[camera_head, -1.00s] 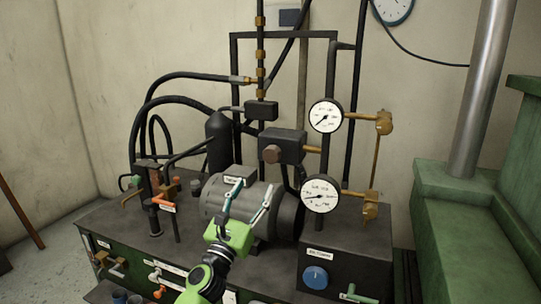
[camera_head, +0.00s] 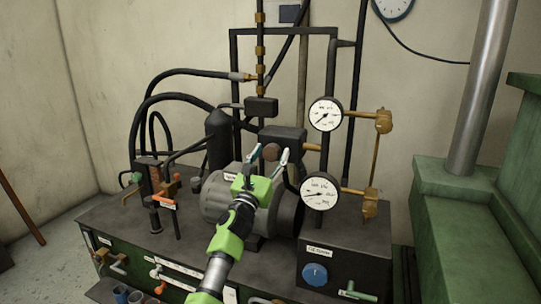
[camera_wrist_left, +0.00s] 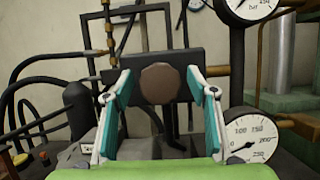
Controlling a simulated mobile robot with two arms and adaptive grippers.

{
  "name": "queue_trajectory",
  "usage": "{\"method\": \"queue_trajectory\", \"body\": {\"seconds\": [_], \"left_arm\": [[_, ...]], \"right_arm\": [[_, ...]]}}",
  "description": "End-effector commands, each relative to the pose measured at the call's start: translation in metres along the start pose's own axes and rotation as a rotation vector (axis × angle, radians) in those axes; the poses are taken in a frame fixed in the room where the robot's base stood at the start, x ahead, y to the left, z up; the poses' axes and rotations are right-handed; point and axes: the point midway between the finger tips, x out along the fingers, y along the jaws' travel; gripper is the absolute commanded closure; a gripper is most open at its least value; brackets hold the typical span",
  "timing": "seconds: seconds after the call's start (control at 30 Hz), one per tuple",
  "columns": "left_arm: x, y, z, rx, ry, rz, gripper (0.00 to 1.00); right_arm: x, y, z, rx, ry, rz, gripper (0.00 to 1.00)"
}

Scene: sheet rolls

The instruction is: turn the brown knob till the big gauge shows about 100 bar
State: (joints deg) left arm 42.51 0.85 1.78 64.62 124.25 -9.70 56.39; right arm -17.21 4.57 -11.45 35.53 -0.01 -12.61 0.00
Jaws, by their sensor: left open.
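The brown knob (camera_head: 271,152) is on the front of a dark block on the pipework; it shows as a round brown face in the left wrist view (camera_wrist_left: 160,83). My left gripper (camera_head: 269,157) is open, its fingers pointing at the knob. In the wrist view the fingertips (camera_wrist_left: 158,86) stand to either side of the knob; I cannot tell whether they touch it. The big gauge (camera_head: 320,191) is white-faced, right of the knob and lower. It also shows in the wrist view (camera_wrist_left: 252,137), its needle pointing lower left, near the low end. My right gripper is not in view.
A smaller gauge (camera_head: 325,114) sits above the big one. A grey motor (camera_head: 222,201) is below my left gripper. A blue knob (camera_head: 315,274) is on the dark box at front right. Hoses and valves with orange handles (camera_head: 164,198) stand at left.

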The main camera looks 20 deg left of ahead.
Motion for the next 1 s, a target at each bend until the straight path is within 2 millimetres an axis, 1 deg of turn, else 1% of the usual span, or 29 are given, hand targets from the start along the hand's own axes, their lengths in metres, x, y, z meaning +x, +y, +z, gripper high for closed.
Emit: {"method": "queue_trajectory", "body": {"seconds": [0.27, 0.3, 0.37, 0.4, 0.43, 0.77, 1.0], "left_arm": [[0.0008, -0.0001, 0.0000, 0.000, 0.000, 0.000, 0.47], [0.0008, -0.0001, 0.0000, 0.000, 0.000, 0.000, 0.58], [0.0008, -0.0001, 0.0000, 0.000, 0.000, 0.000, 0.73], [0.0007, 0.0000, -0.0001, 0.000, 0.000, 0.000, 0.84], [0.0007, 0.0000, -0.0001, 0.000, 0.000, 0.000, 0.86], [0.0005, 0.0004, -0.0004, 0.026, 0.000, -0.010, 0.86], [0.0005, 0.0011, -0.0009, 0.139, 0.001, -0.056, 0.86]], "right_arm": [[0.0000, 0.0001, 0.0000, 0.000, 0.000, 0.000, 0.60], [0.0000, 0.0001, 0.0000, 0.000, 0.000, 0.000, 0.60], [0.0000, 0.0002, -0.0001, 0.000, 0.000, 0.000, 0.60], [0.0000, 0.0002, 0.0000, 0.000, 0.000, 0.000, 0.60], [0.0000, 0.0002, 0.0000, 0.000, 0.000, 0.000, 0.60], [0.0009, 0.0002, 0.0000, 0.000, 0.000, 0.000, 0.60], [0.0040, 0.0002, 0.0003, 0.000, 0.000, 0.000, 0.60]]}}
